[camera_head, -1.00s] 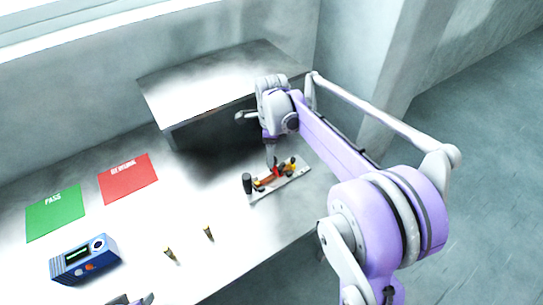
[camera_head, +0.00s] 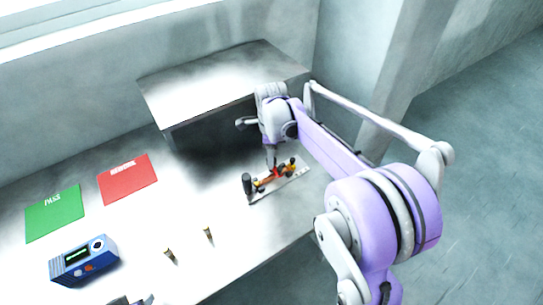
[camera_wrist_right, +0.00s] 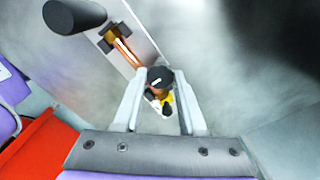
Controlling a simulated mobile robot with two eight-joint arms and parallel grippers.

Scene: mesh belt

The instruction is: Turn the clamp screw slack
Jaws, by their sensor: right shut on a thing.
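The clamp fixture lies on the table in the head view, on a pale narrow plate (camera_head: 293,183) with a black upright cylinder (camera_head: 247,184) at its left end and orange, red and yellow parts along it. My right gripper (camera_head: 271,166) points down at the fixture. In the right wrist view my right gripper (camera_wrist_right: 160,76) is shut on a round black knob (camera_wrist_right: 159,77) with a white mark, which appears to be the clamp screw. Its jaws sit on either side of the knob and hide part of what lies below. My left gripper (camera_head: 132,300) shows only slightly at the bottom edge.
A raised metal shelf (camera_head: 215,85) stands behind the fixture. A red mat (camera_head: 127,180), a green mat (camera_head: 55,214) and a blue meter box (camera_head: 84,260) are at left. Two small brass-coloured pegs (camera_head: 209,235) stand at front. The table between mats and fixture is clear.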

